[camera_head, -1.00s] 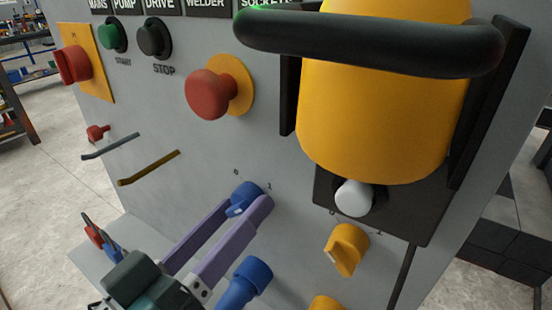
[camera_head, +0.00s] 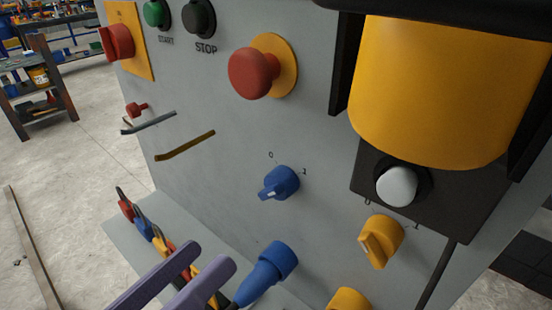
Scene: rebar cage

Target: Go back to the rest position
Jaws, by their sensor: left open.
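My left gripper (camera_head: 207,262) shows at the bottom of the head view, with two purple fingers spread apart and nothing between them. It is below and apart from the blue rotary knob (camera_head: 280,184) on the grey panel (camera_head: 330,235). The knob's pointer aims down and left, with the marks 0 and 1 above it. The left finger overlaps the view of coloured plugs behind it. The rest of my left arm is out of view, and my right gripper does not show.
A blue socket plug (camera_head: 267,272) is close to the right of the fingers. Two rods (camera_head: 186,146) stick out of the panel. A red mushroom button (camera_head: 253,74), yellow knob (camera_head: 380,241) and yellow cylinder (camera_head: 440,95) stand out. Several coloured plugs (camera_head: 143,228) rest on the ledge. Open floor (camera_head: 70,190) is at left.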

